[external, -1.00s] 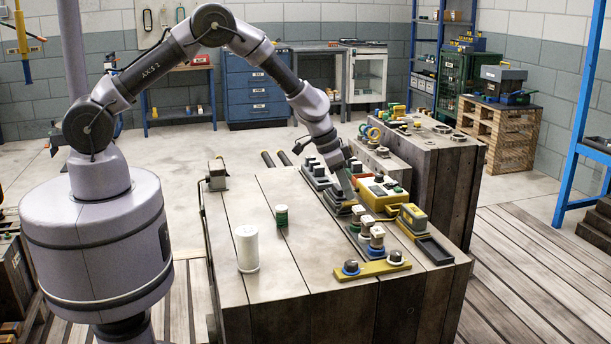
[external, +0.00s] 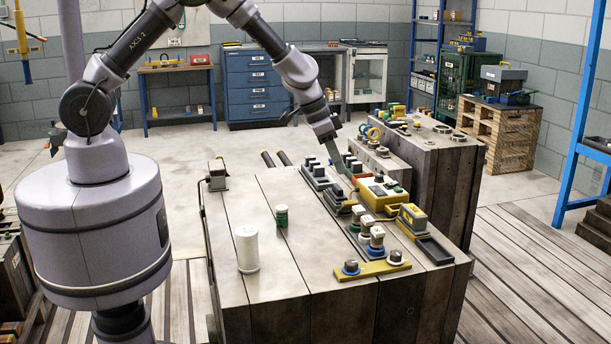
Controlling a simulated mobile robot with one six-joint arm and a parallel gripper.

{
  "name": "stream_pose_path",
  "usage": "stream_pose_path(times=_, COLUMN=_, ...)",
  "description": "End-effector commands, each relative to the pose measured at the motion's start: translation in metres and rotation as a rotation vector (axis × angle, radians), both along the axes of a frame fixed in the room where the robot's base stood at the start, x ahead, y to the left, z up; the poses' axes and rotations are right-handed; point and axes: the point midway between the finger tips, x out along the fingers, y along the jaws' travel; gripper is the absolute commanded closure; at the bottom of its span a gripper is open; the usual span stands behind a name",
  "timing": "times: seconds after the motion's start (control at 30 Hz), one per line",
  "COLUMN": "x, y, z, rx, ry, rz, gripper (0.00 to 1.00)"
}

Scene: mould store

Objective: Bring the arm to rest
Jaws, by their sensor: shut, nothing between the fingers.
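My gripper (external: 347,170) is at the end of my arm, over the far part of the wooden bench (external: 290,265). The fingers point down and to the right. They are shut with nothing between them, and their tips are close to the row of dark blocks and the yellow-and-white box (external: 380,190). I cannot tell whether the tips touch anything. My arm arches up from the left, and its top elbow is cut off by the upper picture edge.
A grey-and-yellow block (external: 412,217) stands at the right. The bench's left front is mostly clear. Another wooden block (external: 432,150) stands behind.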

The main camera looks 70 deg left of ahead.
Motion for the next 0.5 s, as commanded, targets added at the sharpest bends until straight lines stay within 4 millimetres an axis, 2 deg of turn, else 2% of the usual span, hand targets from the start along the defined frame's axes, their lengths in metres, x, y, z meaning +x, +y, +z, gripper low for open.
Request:
stream_pose_path(times=0.37, x=0.000, y=0.000, z=0.001, rx=0.001, ry=-0.002, rz=0.000, gripper=1.00)
stream_pose_path(times=0.43, x=-0.006, y=0.000, z=0.020, rx=0.006, ry=-0.011, rz=-0.009, gripper=1.00)
stream_pose_path(times=0.47, x=-0.013, y=-0.001, z=0.035, rx=0.012, ry=-0.016, rz=-0.019, gripper=1.00)
stream_pose_path(times=0.5, x=-0.027, y=-0.001, z=0.062, rx=0.023, ry=-0.026, rz=-0.034, gripper=1.00)
